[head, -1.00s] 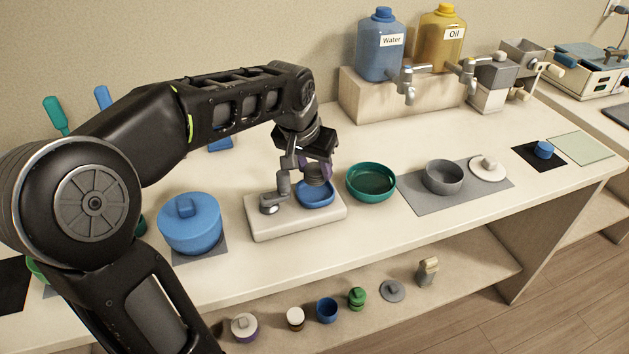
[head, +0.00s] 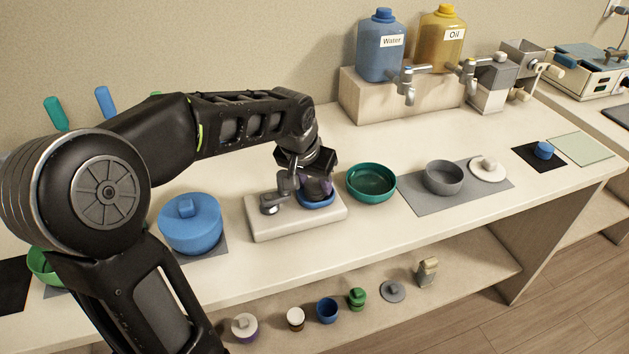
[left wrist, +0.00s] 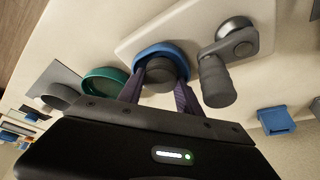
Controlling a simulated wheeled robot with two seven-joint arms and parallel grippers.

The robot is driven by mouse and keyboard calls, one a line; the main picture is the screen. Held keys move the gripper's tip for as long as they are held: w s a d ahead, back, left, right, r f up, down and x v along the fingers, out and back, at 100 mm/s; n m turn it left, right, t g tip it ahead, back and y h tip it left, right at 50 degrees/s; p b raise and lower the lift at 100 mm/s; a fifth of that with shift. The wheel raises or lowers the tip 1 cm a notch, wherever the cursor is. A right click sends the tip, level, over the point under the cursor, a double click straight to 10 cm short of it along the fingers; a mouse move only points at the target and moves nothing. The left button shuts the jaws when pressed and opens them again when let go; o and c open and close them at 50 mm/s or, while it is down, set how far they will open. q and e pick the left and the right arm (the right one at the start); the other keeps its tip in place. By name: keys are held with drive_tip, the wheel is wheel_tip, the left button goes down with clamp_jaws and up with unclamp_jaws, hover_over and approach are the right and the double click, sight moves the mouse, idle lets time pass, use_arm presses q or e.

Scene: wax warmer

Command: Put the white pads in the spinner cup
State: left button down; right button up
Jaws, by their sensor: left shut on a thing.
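My left gripper (head: 317,190) points down into the blue dish (head: 318,205) on a cream base (head: 285,228) with a grey crank-like fitting (head: 270,203). In the left wrist view its two purple fingers are shut on a grey round piece (left wrist: 158,72), which sits within the rim of the blue dish (left wrist: 172,48). Whether the piece rests on the dish's bottom is hidden. I cannot make out loose white pads. My right gripper is not in view.
A blue lidded pot (head: 190,225) stands left of the base and a green bowl (head: 371,182) close on its right. A grey bowl (head: 443,178) and white knobbed lid (head: 488,170) lie on a grey mat. Water (head: 382,50) and oil (head: 442,40) jugs stand behind.

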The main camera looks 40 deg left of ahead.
use_arm(q)
drive_tip(key=c, duration=1.1)
unclamp_jaws()
drive_tip(key=shift+f, duration=0.1)
drive_tip(key=shift+s+r, duration=0.1)
drive_tip(key=shift+r, duration=0.5)
drive_tip(key=v, duration=1.1)
drive_tip(key=shift+b, duration=0.35)
